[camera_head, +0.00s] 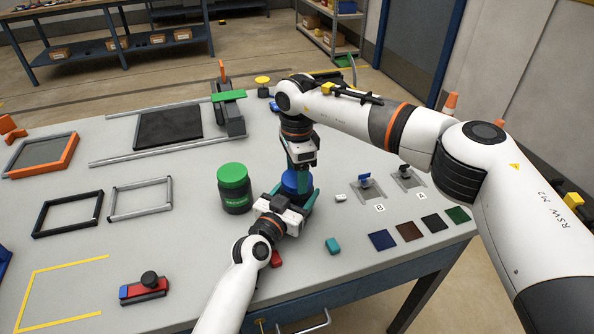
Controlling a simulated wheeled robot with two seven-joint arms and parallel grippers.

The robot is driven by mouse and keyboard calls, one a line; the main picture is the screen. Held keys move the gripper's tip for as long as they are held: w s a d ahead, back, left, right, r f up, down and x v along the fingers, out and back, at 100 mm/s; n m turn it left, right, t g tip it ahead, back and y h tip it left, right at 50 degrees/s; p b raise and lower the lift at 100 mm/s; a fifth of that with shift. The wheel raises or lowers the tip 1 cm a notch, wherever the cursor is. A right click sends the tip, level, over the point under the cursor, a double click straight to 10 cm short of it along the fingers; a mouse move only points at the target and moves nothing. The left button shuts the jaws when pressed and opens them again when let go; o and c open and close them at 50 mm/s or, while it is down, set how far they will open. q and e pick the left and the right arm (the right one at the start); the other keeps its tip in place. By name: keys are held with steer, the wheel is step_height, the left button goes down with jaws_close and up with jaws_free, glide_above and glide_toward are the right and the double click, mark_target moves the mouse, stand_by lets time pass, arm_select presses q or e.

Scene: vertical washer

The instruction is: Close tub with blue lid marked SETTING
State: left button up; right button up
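A blue lid (296,183) shows at the middle of the table, under my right gripper (300,172). The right gripper points down, and its fingers are at the lid's sides, shut on it as far as I can see. My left gripper (290,198) reaches in low from the front, with teal fingers on either side of the spot below the lid. The tub there is hidden behind the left gripper, so I cannot tell how firmly the fingers hold it or whether the lid touches it. No SETTING marking is readable.
A dark tub with a green lid (234,188) stands close to the left of my grippers. Two fixtures marked B and A (408,178) stand on the right.

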steer(key=shift+c, duration=0.8)
steer(key=o, duration=1.2)
steer(key=shift+c, duration=0.2)
steer(key=shift+r, duration=0.1)
step_height(320, 180, up, 12)
arm_select(q)
steer(key=o, duration=1.9)
steer(key=shift+o, duration=0.2)
